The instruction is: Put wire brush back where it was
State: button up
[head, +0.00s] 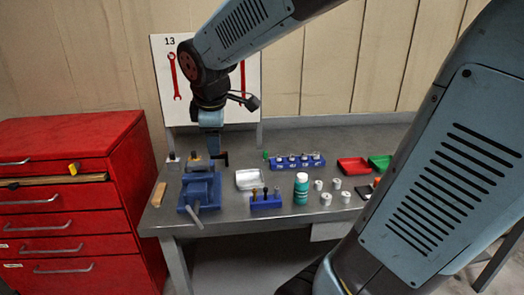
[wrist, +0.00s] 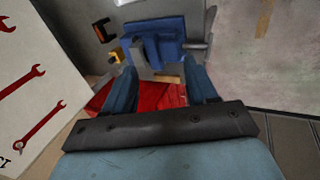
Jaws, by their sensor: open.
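My gripper (head: 211,148) points down above the back of the blue vise (head: 200,187) on the grey bench. In the wrist view its two fingers stand apart, with nothing seen held between them (wrist: 163,80). The blue vise (wrist: 155,42) also shows beyond the fingers there. A narrow tan wooden piece (head: 159,194) lies at the bench's left end, left of the vise. It may be the wire brush, but no bristles can be made out. I cannot pick out the wire brush with certainty in either view.
A red drawer cabinet (head: 68,220) stands left of the bench. A wrench board (head: 270,80) is behind.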

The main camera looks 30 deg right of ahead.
jog(key=s+d+m, duration=0.2)
jog(key=s+m, duration=0.5)
jog(key=s+d+r+m+t+y, duration=0.1)
jog(key=s+d+m, duration=0.2)
jog(key=s+m, duration=0.3)
jog(key=shift+s+d+r+m, duration=0.2)
jog(key=shift+s+m, duration=0.2)
jog(key=shift+s, duration=0.4)
jog(key=shift+c, duration=0.5)
